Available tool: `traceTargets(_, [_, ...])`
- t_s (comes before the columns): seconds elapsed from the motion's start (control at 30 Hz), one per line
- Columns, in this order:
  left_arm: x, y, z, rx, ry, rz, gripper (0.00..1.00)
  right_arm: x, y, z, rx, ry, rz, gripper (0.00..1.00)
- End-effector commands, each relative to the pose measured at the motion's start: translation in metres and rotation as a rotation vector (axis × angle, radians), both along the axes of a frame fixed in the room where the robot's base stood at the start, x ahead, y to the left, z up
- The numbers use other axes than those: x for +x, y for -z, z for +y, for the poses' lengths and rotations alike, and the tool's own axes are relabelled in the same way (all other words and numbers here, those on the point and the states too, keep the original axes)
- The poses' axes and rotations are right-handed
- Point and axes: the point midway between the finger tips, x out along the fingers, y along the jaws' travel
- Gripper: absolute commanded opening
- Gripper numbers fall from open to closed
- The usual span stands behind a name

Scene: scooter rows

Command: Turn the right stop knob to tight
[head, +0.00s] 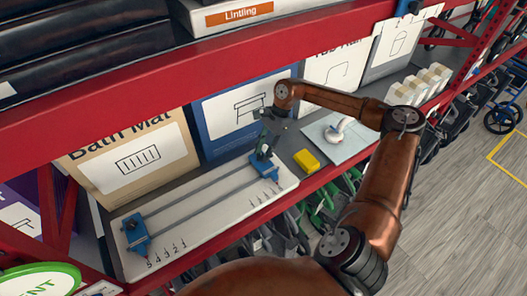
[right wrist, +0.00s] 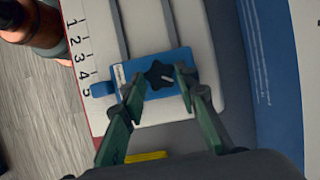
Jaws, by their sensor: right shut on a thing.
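A white board (head: 195,228) with two grey rails lies on the shelf. The left blue stop (head: 136,232) is at its left end, and the right blue stop (head: 265,162) is at its right end. In the right wrist view, the right stop (right wrist: 170,57) bears a black star-shaped knob (right wrist: 157,72) with a white mark, and its blue tab points near the 5 on the scale. My right gripper (head: 267,137) is over the right stop. Its green fingers (right wrist: 160,77) are shut on the knob, one on each side. My left gripper is not in view.
A yellow block (head: 306,160) lies just right of the board. A pale blue sheet with a white curved fitting (head: 335,132) lies farther right. A bath mat box (head: 130,155) and a blue box (head: 235,115) stand behind. The red upper shelf beam (head: 190,75) runs above.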

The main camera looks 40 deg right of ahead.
Motion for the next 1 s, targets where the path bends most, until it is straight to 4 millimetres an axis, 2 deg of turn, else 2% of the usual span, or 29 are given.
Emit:
traceTargets(0.17, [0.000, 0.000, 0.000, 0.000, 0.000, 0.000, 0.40, 0.000, 0.000, 0.000, 0.000, 0.000, 0.000, 0.04])
traceTargets(0.53, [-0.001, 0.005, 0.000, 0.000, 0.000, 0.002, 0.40, -0.001, 0.001, 0.000, -0.001, 0.062, 0.001, 0.04])
traceTargets(1.0, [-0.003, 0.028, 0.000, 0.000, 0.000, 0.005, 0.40, -0.006, 0.003, 0.001, -0.003, 0.440, 0.001, 0.04])
